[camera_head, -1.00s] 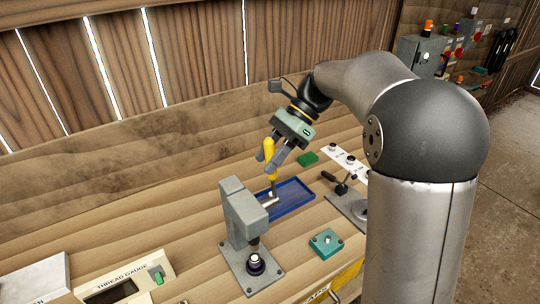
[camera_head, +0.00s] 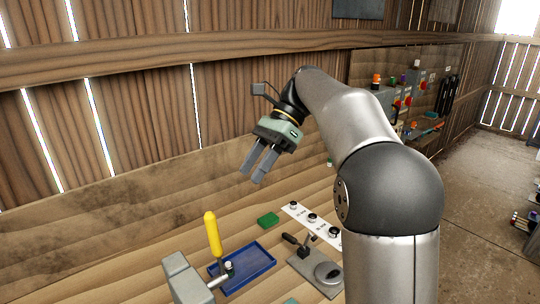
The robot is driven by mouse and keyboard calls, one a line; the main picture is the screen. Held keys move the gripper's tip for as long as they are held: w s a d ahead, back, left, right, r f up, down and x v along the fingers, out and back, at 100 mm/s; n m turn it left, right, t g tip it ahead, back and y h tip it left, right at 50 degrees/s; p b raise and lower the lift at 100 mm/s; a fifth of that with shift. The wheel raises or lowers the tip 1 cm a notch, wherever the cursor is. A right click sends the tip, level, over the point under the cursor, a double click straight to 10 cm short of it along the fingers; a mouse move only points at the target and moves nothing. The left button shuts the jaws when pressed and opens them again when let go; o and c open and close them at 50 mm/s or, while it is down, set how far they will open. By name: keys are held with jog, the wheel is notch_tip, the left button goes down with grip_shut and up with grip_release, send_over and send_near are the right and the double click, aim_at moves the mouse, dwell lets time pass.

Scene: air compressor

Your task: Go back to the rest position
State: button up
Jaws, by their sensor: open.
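My gripper (camera_head: 258,164) is open and empty. It hangs in the air above the wooden workbench, up and to the right of a yellow-handled tool (camera_head: 213,235). The yellow-handled tool stands upright at the blue tray (camera_head: 262,269), apart from my fingers. Its lower end is partly hidden, so I cannot tell what it rests on. A small dark and light cylindrical part (camera_head: 229,268) is beside it at the tray.
A grey press-like fixture (camera_head: 184,280) stands at the front, cut off by the picture edge. A control panel (camera_head: 403,95) is at the back right.

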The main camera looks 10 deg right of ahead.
jog(key=shift+v, duration=0.8)
jog(key=shift+a, duration=0.1)
jog(key=s+d+f+n+t+h+b, duration=0.2)
jog(key=s+f+n, duration=0.5)
jog(key=s+f, duration=0.5)
jog(key=s+d+f+n+t+h+b, duration=0.2)
jog(key=s+d+f+n+h, duration=0.3)
jog(key=s+f, duration=0.7)
notch_tip(320, 180, down, 4)
jog(key=d+n+t, duration=0.1)
jog(key=d+n, duration=0.1)
jog(key=shift+n+h, duration=0.3)
jog(key=shift+n, duration=0.1)
